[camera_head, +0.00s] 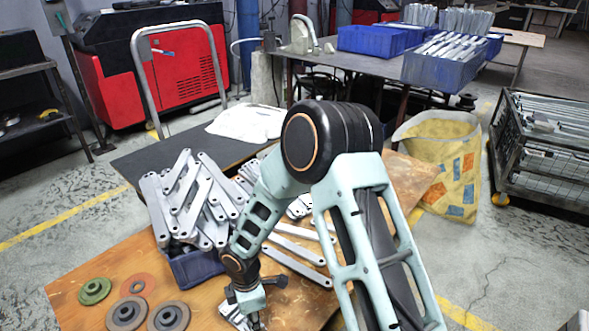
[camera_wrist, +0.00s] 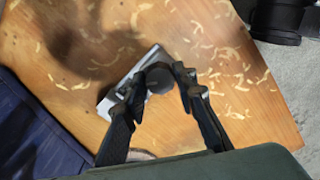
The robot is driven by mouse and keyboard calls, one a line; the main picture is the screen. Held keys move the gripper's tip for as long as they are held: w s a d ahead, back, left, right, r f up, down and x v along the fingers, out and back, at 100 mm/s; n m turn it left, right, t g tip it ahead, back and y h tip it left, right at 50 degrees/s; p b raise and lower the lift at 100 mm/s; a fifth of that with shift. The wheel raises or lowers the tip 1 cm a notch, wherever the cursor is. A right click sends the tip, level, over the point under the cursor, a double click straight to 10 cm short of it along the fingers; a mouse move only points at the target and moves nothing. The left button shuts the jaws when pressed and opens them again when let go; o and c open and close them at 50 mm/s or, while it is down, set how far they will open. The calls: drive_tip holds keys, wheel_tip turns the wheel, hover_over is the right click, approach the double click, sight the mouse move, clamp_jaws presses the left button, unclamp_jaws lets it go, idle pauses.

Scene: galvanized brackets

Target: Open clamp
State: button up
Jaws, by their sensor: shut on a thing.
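The clamp, a silver metal piece with a dark round part, lies on the wooden bench top (camera_head: 75,310). In the wrist view the clamp (camera_wrist: 114,98) sits between and slightly left of my fingers. Its dark round part is between the two fingertips. My gripper (camera_wrist: 159,86) is shut on the clamp, with its fingers still spread around that part. In the head view my gripper (camera_head: 252,312) points down at the bench near the bottom edge. The clamp (camera_head: 230,312) shows only partly there, beside and behind the fingers. Whether its jaws are open cannot be told.
A blue bin (camera_head: 195,270) heaped with grey brackets (camera_head: 188,200) stands close left of my gripper. Several grinding discs (camera_head: 126,313) lie at the front left. Loose brackets (camera_head: 296,267) lie to the right. A yellow sack (camera_head: 440,160) stands beyond the bench.

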drive_tip(key=n+p, duration=0.2)
drive_tip(key=n, duration=0.3)
drive_tip(key=shift+r+p, duration=0.2)
drive_tip(key=shift+p, duration=0.1)
drive_tip(key=n+p, duration=0.1)
drive_tip(key=n, duration=0.2)
drive_tip(key=shift+f, duration=0.2)
drive_tip(key=o, duration=1.1)
drive_tip(key=m+b, duration=0.1)
drive_tip(key=m, duration=0.2)
drive_tip(key=shift+f+b, duration=0.2)
drive_tip(key=shift+b, duration=0.2)
drive_tip(key=m+b, duration=0.2)
drive_tip(key=m, duration=0.4)
drive_tip(key=m+b, duration=0.2)
drive_tip(key=m, duration=0.2)
drive_tip(key=shift+m, duration=0.3)
drive_tip(key=m+b, duration=0.1)
drive_tip(key=m, duration=0.3)
drive_tip(key=shift+r+b, duration=0.2)
drive_tip(key=shift+b, duration=0.1)
